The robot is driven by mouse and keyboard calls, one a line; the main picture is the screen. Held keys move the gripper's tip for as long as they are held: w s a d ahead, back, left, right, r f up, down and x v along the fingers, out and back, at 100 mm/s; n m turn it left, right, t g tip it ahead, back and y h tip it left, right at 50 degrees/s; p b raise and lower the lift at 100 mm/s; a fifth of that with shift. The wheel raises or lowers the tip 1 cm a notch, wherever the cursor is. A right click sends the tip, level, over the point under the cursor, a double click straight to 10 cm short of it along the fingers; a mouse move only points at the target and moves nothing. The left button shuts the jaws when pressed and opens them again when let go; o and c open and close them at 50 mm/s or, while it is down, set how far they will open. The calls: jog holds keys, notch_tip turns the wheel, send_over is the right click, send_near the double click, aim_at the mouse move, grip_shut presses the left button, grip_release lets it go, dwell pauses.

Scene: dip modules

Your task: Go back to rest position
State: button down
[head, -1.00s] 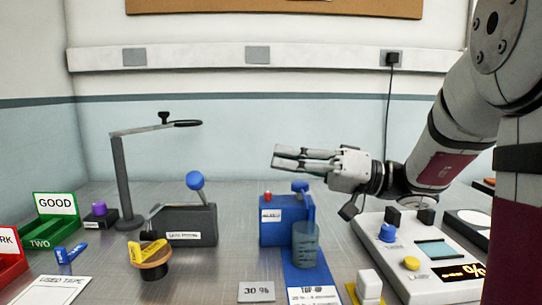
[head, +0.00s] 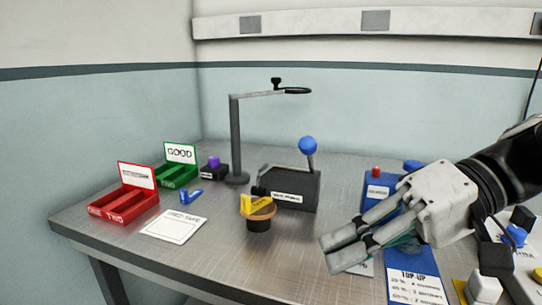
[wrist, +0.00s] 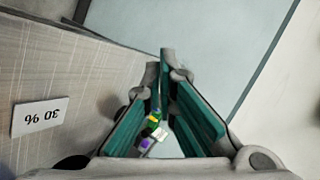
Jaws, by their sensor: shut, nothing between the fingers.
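My gripper (head: 345,248) is shut and empty in the head view. It hangs in the air at the lower right, in front of the blue top-up stand, with its fingers pointing left and down. In the wrist view the closed fingers (wrist: 165,85) meet near the middle of the picture, with small coloured things of the table showing far off between them. My arm reaches in from the right edge of the head view.
The table holds a red bin (head: 135,196), a green GOOD bin (head: 180,160), a blue strip (head: 191,196), a used tape sheet (head: 172,226), a yellow-topped round pot (head: 259,220), a grey lever box (head: 295,190) and a tall stand (head: 236,140).

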jog(key=s+d+f+m+g+h, duration=0.1)
jog(key=s+d+f+h, duration=0.2)
jog(key=s+f+h, duration=0.55)
jog(key=s+d+f+m+t+h, duration=0.1)
jog(key=s+d+m+t+h, duration=0.1)
jog(key=s+d+h, duration=0.4)
notch_tip(320, 180, up, 26)
jog(key=w+d+t+y+p, duration=0.1)
jog(key=t+y+p, duration=0.1)
jog(key=p, duration=2.2)
jog(key=shift+d+t+p, duration=0.25)
jog(key=shift+t+p, duration=0.15)
jog(key=shift+t, duration=0.2)
jog(key=shift+f+y, duration=0.15)
jog(key=shift+y, duration=0.1)
